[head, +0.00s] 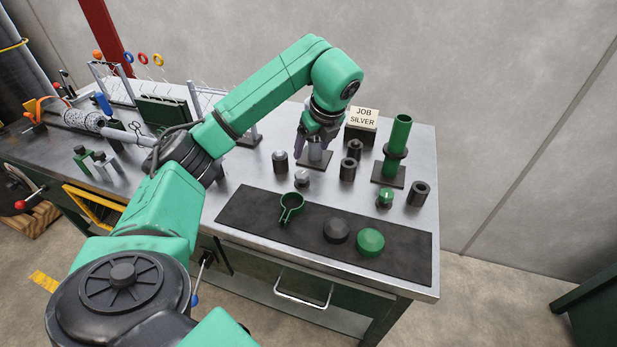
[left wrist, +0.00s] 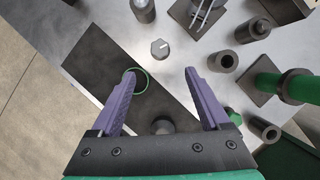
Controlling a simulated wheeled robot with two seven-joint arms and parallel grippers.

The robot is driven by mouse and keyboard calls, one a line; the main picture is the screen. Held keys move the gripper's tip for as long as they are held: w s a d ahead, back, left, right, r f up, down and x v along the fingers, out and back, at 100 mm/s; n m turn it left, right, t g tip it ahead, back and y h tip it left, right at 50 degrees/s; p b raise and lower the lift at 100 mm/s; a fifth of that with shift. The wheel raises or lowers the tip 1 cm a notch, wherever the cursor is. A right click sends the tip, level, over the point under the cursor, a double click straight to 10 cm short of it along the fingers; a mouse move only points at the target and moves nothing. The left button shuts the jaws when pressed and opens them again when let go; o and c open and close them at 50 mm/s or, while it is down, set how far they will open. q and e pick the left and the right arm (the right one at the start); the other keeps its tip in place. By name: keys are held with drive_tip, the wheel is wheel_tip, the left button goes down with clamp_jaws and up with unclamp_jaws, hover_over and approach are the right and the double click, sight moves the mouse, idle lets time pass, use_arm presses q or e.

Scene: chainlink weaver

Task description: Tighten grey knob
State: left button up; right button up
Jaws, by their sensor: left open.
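The grey knob (head: 302,177) is a small light grey cap with a pale mark on top. It sits on the bench in front of the grey post (head: 317,153). In the left wrist view the knob (left wrist: 160,48) lies just beyond and between my fingertips, untouched. My left gripper (head: 318,137) is in the air over the bench near the grey post; its purple fingers (left wrist: 163,78) are spread and hold nothing. In the head view the gripper partly hides the post's top. My right gripper is not in view.
A green post (head: 401,133) with a dark collar and a green knob (head: 385,197) stand to the right. The dark mat (head: 260,208) bears a green ring clamp (head: 291,205), dark disc and green disc. A sign (head: 363,117) reads JOB SILVER.

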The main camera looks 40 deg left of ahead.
use_arm(q)
approach(302, 173)
drive_tip(key=p+x, duration=0.2)
drive_tip(key=x, duration=0.7)
drive_tip(key=shift+r, duration=0.1)
clamp_jaws()
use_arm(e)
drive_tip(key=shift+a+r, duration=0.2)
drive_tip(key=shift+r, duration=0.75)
